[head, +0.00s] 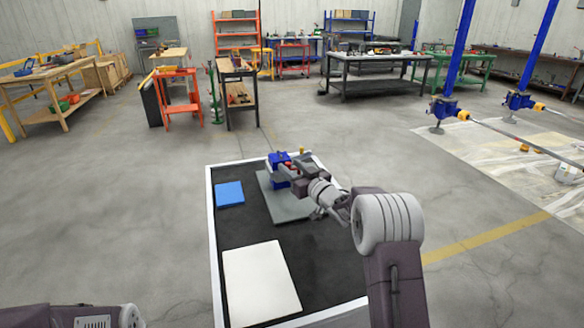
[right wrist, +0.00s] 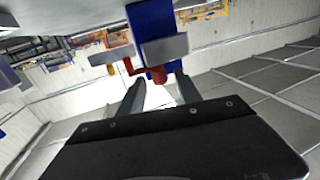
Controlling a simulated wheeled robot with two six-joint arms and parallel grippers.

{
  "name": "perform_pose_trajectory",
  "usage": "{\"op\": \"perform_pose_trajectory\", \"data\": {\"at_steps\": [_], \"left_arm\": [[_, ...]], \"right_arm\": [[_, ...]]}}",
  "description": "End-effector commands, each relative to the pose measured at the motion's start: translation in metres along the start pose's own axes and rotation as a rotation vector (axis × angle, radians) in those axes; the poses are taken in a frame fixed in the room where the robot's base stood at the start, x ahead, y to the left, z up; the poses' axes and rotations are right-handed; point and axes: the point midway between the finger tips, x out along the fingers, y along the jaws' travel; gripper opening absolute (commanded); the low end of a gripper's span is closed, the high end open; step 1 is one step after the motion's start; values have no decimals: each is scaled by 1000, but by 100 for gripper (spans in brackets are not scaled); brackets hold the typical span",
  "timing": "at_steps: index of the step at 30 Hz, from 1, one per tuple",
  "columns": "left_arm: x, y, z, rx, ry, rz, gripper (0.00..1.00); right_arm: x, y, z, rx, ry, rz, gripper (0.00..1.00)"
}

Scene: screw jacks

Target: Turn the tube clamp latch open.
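A blue clamp body (head: 278,158) stands on a grey plate (head: 291,209) on the dark-topped table. It also shows in the right wrist view (right wrist: 148,18), with a red latch (right wrist: 158,75) in front of it. My right gripper (right wrist: 160,80) is open. Its two fingers stand apart on either side of the red latch, near their tips; I cannot tell whether they touch it. In the head view my right gripper (head: 287,172) is at the clamp and partly hides it. My left arm shows at the bottom left, but its gripper is out of view.
On the dark table top (head: 237,232) lie a blue square (head: 229,193) to the left and a white sheet (head: 261,283) at the front. The table has a white rim. Workbenches and an orange shelf (head: 236,38) stand far behind, with open floor between.

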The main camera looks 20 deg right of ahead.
Motion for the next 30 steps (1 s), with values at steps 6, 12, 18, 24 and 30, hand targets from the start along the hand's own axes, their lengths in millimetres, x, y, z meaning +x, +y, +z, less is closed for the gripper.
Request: {"op": "perform_pose_trajectory", "data": {"at_steps": [6,12,18,24,30], "left_arm": [[0,0,0,0,0,0,36],[6,0,0,0,0,0,36],[31,-1,3,0,0,0,36],[64,-1,7,0,0,0,36],[74,-1,8,0,0,0,36]], "right_arm": [[0,0,0,0,0,0,0],[0,-1,1,-1,2,14,0],[0,-5,6,0,4,99,0],[1,-9,7,1,4,234,0],[2,-12,2,1,0,362,0]]}}
